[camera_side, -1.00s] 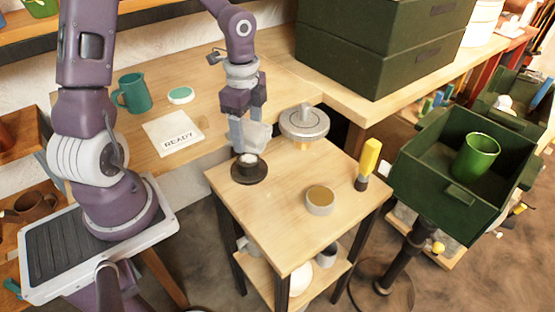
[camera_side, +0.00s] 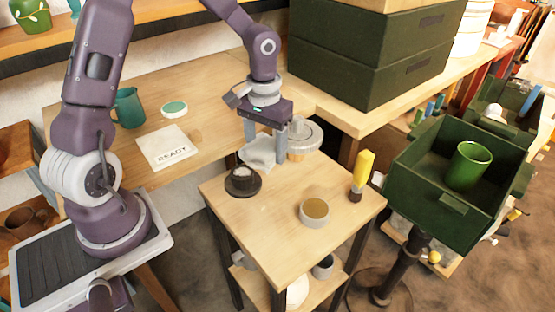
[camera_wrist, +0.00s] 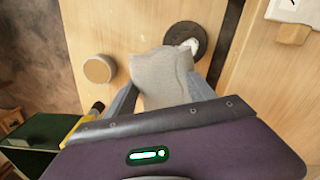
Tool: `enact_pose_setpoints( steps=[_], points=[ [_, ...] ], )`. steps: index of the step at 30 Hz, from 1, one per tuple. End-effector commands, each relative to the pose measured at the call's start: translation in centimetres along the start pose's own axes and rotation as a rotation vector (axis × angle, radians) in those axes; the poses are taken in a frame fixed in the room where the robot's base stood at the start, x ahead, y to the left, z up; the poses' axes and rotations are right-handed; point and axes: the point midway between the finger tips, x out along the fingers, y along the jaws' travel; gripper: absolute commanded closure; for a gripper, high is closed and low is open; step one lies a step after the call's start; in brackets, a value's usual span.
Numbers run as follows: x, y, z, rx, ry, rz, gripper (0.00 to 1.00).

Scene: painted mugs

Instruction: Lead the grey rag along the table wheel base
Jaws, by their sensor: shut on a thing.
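The grey rag (camera_side: 257,151) hangs from my gripper (camera_side: 265,157), low over the back of the small wooden table. In the wrist view the rag (camera_wrist: 163,75) is bunched between my two fingers, with its free end spread forward. My gripper is shut on it. The wheel base (camera_side: 243,185) is a dark round disc with a raised hub and a pale patch on top. It stands to the front-left of the rag. In the wrist view, the base (camera_wrist: 199,32) lies just beyond the rag's edge; I cannot tell whether they touch.
The round metal wheel head (camera_side: 305,137) sits close right of my gripper. A round tin (camera_side: 314,212) and a yellow-handled brush (camera_side: 361,176) stand on the small table. Its front half is mostly clear. A READY card (camera_side: 167,147) lies on the long bench; a green crate (camera_side: 440,190) stands right.

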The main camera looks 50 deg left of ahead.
Motion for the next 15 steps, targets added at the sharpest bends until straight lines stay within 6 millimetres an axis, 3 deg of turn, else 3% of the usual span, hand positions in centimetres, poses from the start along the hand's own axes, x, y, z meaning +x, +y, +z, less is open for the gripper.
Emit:
enact_pose_setpoints(
  steps=[9,12,15],
  points=[
    [0.2,-4.5,0.0,-1.000,0.000,0.001,1.00],
    [0.2,-5.2,0.0,-1.170,0.000,0.003,1.00],
    [0.2,-5.5,0.0,-1.233,0.002,0.003,1.00]
  ],
)
